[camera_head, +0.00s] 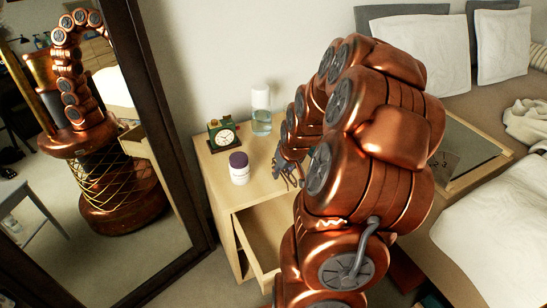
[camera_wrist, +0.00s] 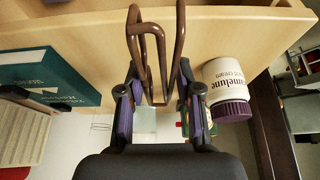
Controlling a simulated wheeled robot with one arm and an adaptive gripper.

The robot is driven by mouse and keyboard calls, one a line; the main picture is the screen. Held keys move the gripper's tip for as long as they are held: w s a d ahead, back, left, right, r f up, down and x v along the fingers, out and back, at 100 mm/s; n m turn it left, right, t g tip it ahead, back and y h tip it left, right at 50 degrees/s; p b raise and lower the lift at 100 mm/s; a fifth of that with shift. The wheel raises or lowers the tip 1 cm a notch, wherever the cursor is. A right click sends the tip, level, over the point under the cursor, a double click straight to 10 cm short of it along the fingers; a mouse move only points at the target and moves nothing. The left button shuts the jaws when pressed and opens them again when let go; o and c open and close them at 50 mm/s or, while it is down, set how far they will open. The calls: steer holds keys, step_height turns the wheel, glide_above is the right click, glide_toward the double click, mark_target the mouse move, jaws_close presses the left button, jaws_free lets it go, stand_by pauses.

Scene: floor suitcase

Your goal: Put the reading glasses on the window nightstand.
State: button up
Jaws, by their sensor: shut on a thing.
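My gripper (camera_wrist: 158,100) is shut on the reading glasses (camera_wrist: 137,35), a brown thin-framed pair, in the wrist view. The glasses stick out beyond the fingertips over a light wood top. In the head view the glasses (camera_head: 286,179) are small dark lines below the end of my copper arm, over the right part of the nightstand (camera_head: 212,168). I cannot tell whether they touch the top. Whether this nightstand is the window one does not show, as no window is in view.
On the nightstand are a purple-capped white jar (camera_head: 239,170), a green clock (camera_head: 224,135) and a clear bottle (camera_head: 261,112). A green book (camera_wrist: 45,78) lies left in the wrist view. The drawer (camera_head: 262,240) is open. A mirror (camera_head: 90,150) stands left, the bed (camera_head: 490,235) right.

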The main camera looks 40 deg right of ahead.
steer(key=w+d, duration=0.2)
steer(key=w, duration=0.1)
steer(key=w+d, duration=0.2)
steer(key=w, duration=0.1)
steer(key=w+d+f, duration=0.1)
steer(key=w, duration=0.2)
steer(key=shift+w+d, duration=0.15)
steer(key=shift+d, duration=0.25)
steer(key=shift+f+b, duration=0.4)
steer(key=shift+f, duration=1.35)
steer(key=shift+f, duration=0.1)
steer(key=o, duration=1)
